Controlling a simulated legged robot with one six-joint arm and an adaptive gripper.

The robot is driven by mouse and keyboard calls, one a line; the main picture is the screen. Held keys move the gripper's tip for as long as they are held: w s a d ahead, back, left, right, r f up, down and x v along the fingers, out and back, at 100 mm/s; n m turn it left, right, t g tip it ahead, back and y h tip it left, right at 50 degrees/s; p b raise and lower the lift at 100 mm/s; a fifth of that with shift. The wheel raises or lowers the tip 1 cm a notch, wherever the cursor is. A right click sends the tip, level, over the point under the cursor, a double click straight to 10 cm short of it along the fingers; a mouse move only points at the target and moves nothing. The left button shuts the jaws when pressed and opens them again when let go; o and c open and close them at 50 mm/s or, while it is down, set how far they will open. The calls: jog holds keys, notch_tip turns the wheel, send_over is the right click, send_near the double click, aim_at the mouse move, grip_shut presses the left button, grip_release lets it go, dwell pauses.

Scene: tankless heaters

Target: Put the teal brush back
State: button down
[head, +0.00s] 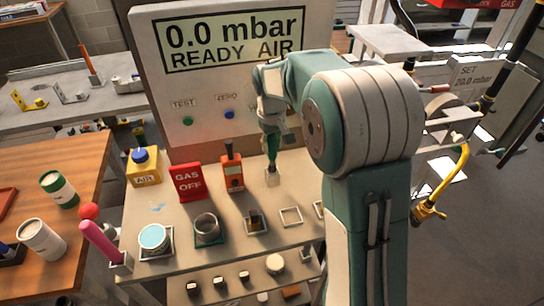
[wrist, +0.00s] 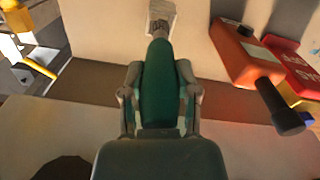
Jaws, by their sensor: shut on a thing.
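My gripper (head: 270,132) is shut on the teal brush (head: 272,148) at the back of the bench. In the wrist view the brush (wrist: 157,85) is a dark green tapered handle between the two fingers (wrist: 158,98). Its pale grey end points away from me into or against a small white holder (wrist: 168,8). In the head view the brush hangs nearly upright, with its lower end at the small pale holder (head: 272,178). I cannot tell how deep the end sits in it.
An orange device (head: 233,172) and a red GAS OFF block (head: 187,181) stand left of the brush. In front are a teal-topped can (head: 153,238), a dark ringed cup (head: 207,228) and an empty square frame (head: 291,217). The READY AIR panel (head: 235,85) rises behind.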

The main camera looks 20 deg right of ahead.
aim_at(272, 157)
jog(key=shift+f, duration=2.5)
jog(key=shift+c, duration=1.8)
grip_release()
jog(key=shift+f, duration=0.1)
